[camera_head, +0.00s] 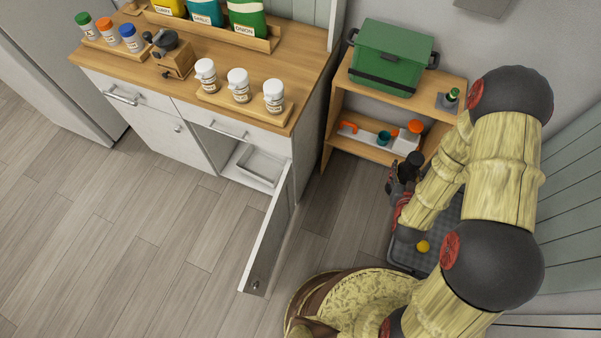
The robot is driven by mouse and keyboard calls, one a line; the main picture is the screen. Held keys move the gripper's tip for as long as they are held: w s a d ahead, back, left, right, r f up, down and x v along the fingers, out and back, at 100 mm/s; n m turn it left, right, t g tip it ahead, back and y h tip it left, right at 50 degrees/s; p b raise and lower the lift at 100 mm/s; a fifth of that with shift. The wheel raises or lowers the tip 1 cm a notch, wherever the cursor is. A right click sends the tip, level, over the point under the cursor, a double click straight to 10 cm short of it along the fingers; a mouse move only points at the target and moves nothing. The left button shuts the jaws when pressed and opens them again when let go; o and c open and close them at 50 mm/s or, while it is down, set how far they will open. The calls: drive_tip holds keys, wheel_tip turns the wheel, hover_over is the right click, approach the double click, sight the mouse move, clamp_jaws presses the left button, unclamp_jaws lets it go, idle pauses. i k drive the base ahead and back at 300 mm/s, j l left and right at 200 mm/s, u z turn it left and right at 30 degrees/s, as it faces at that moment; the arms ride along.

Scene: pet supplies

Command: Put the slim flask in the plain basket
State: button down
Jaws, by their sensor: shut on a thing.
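My gripper (394,178) is low in front of the small wooden shelf unit, right of centre. It is shut on a dark, narrow, upright thing (411,163) that looks like the slim flask; my gripper and arm partly hide it. A dark grey basket (405,257) stands on the floor below my arm, with a small yellow ball (423,246) showing in it. My arm covers much of this basket. A pale, shallow tray or basket (258,168) is inside the open cabinet. I cannot tell which one is the plain basket.
The shelf unit (337,105) carries a green cool box (391,55), a small green-topped bottle (452,97) and orange and teal items below. An open cabinet door (268,240) juts out over the floor. The counter (150,73) holds jars and bags. Floor at left is clear.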

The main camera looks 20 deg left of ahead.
sight(263, 171)
drive_tip(key=k+j+z, duration=0.25)
drive_tip(key=z, duration=0.25)
drive_tip(key=k+z, duration=0.8)
drive_tip(key=z, duration=0.15)
drive_tip(key=k+l+z, duration=0.15)
drive_tip(key=k+z, duration=0.2)
drive_tip(key=z, duration=0.15)
drive_tip(key=k+j+z, duration=0.1)
drive_tip(key=z, duration=0.3)
drive_tip(key=k+z, duration=0.55)
drive_tip(key=z, duration=0.25)
drive_tip(key=k+z, duration=0.2)
drive_tip(key=z, duration=0.2)
drive_tip(key=k+l+z, duration=0.2)
drive_tip(key=z, duration=0.2)
drive_tip(key=k+j+z, duration=0.15)
drive_tip(key=z, duration=0.3)
drive_tip(key=k+z, duration=0.6)
drive_tip(key=z, duration=0.3)
drive_tip(key=k+l+z, duration=0.2)
drive_tip(key=z, duration=5.6)
drive_tip(key=i, duration=0.05)
